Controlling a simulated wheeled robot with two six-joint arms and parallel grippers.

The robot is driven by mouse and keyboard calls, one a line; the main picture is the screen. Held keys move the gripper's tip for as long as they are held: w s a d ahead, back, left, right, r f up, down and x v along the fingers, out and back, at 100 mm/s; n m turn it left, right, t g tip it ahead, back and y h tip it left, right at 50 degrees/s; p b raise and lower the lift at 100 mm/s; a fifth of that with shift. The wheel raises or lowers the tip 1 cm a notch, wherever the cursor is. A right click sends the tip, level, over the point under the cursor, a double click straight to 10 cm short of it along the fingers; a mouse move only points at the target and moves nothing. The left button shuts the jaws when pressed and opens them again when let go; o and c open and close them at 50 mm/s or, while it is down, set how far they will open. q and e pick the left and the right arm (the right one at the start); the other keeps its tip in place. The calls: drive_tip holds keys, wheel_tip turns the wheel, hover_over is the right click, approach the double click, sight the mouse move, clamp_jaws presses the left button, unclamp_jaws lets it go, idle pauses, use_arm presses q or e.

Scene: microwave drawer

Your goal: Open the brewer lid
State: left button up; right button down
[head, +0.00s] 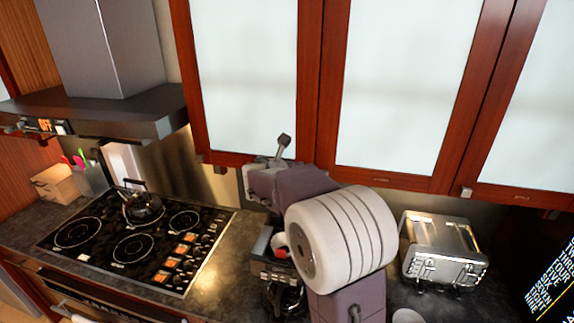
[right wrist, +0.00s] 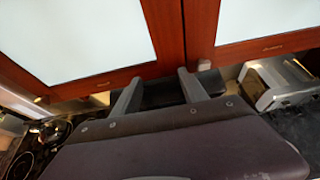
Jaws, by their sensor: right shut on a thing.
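The brewer (head: 270,265) is a dark machine on the counter between the stove and the toaster. My right arm hides much of it in the head view. My right gripper (head: 264,162) is above and behind the brewer body, close under the upper cabinets. In the right wrist view the two grey fingers of my right gripper (right wrist: 160,90) stand apart with a dark flat piece, seemingly the brewer lid (right wrist: 161,95), between them. The gripper is shut on it. The lid's angle is hard to tell because the arm covers it. My left gripper is not in view.
Wooden upper cabinets (head: 395,178) with frosted panels hang close to my right gripper. A silver toaster (head: 440,250) stands to the right. A stove (head: 130,240) with a kettle (head: 142,208) is to the left, under a range hood (head: 90,112).

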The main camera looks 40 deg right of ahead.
drive_tip(key=c, duration=0.6)
unclamp_jaws()
drive_tip(key=shift+a, duration=0.15)
drive_tip(key=shift+s+a, duration=0.1)
drive_tip(key=shift+s, duration=0.05)
drive_tip(key=b+v, duration=0.2)
drive_tip(key=v, duration=0.7)
